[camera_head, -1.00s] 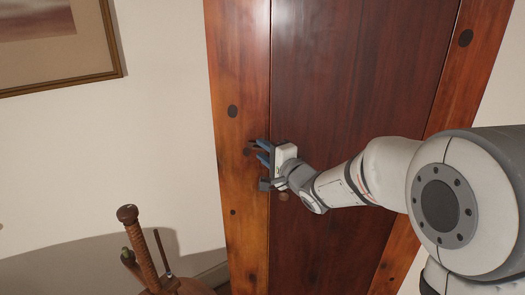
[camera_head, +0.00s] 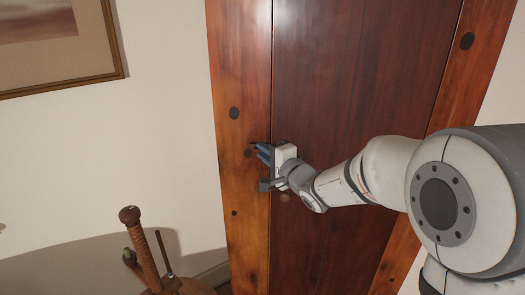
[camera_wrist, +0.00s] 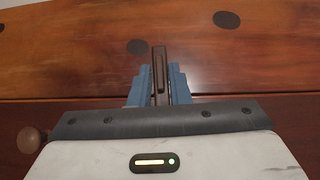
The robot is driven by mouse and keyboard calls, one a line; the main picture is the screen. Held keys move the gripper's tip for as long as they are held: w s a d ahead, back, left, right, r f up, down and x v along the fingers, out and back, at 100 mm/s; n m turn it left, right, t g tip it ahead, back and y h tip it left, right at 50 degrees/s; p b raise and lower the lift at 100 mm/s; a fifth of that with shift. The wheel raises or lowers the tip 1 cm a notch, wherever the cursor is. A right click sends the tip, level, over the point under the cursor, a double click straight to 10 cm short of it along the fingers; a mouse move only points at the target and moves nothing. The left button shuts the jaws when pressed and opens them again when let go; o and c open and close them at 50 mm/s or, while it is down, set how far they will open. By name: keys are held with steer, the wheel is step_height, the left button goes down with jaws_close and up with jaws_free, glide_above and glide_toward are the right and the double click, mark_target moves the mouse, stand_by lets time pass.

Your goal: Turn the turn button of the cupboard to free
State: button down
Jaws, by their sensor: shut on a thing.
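The cupboard (camera_head: 345,110) has a dark red-brown door beside a lighter orange-brown frame post. The turn button, a narrow dark brown bar, shows in the wrist view (camera_wrist: 159,62) between the blue fingers. Its visible end lies over the frame post, at about a right angle to the door seam; its near end is hidden by my gripper. My gripper (camera_head: 264,153) is at the door's left edge, shut on the turn button. In the head view the fingers mostly hide the button.
A round brown door knob (camera_wrist: 28,140) sits beside my gripper in the wrist view. A wooden piece with an upright turned post (camera_head: 145,250) stands at the lower left. A framed picture (camera_head: 60,45) hangs on the pale wall.

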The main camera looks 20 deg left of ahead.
steer(key=shift+a+r+n+g+h+b, duration=0.35)
steer(key=shift+n+h+b, duration=0.2)
steer(key=shift+n+h, duration=1.2)
steer(key=shift+a+r+n+g+h+b, duration=0.2)
steer(key=shift+n+g+h+b, duration=0.3)
steer(key=shift+n+h, duration=1.25)
steer(key=shift+a+r+n+g+h+b, duration=0.3)
steer(key=shift+n+h+b, duration=0.4)
steer(key=shift+h, duration=2)
steer(key=shift+d, duration=0.1)
steer(key=shift+r, duration=0.1)
